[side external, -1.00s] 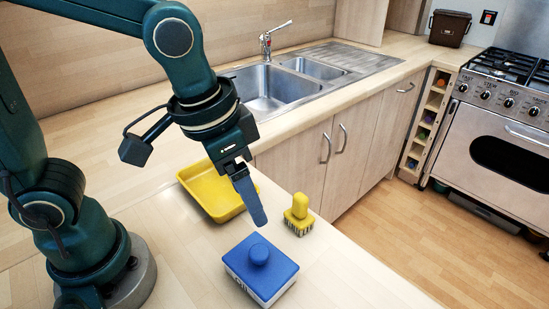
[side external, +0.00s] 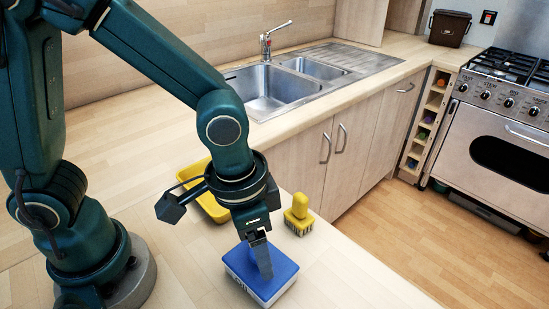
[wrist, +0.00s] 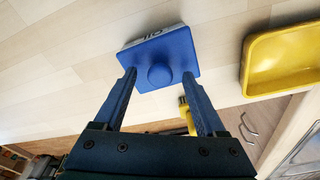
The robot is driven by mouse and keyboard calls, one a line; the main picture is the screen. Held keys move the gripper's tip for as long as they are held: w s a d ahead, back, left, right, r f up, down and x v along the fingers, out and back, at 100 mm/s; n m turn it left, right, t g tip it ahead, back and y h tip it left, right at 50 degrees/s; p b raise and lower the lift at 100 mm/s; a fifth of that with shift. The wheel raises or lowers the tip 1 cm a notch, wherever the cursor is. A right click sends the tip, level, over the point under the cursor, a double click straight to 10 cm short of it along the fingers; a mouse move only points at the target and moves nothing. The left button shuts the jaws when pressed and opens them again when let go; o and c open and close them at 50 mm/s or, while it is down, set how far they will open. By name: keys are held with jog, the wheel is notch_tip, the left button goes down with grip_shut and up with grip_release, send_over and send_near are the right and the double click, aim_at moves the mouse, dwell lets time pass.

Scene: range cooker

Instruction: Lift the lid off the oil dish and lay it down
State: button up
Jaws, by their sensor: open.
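The oil dish is a white box (wrist: 130,42) with dark lettering, standing on the wooden counter. Its blue lid (side external: 283,276) sits on top and shows in the wrist view (wrist: 178,48) with a round blue knob (wrist: 160,75) in its middle. My gripper (side external: 266,277) points down over the lid. In the wrist view my gripper (wrist: 160,75) is open, with one blue finger on each side of the knob and a gap on both sides. In the side view the fingers hide the knob, and I cannot tell whether the tips touch the lid.
A yellow tray (wrist: 247,68) lies near the dish; my arm partly hides it in the side view. A yellow brush (side external: 298,212) stands beside the dish, close to the counter's edge. A sink (side external: 265,90) lies behind.

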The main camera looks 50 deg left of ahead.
jog(key=shift+c, duration=0.3)
grip_shut()
jog(key=shift+r, duration=0.15)
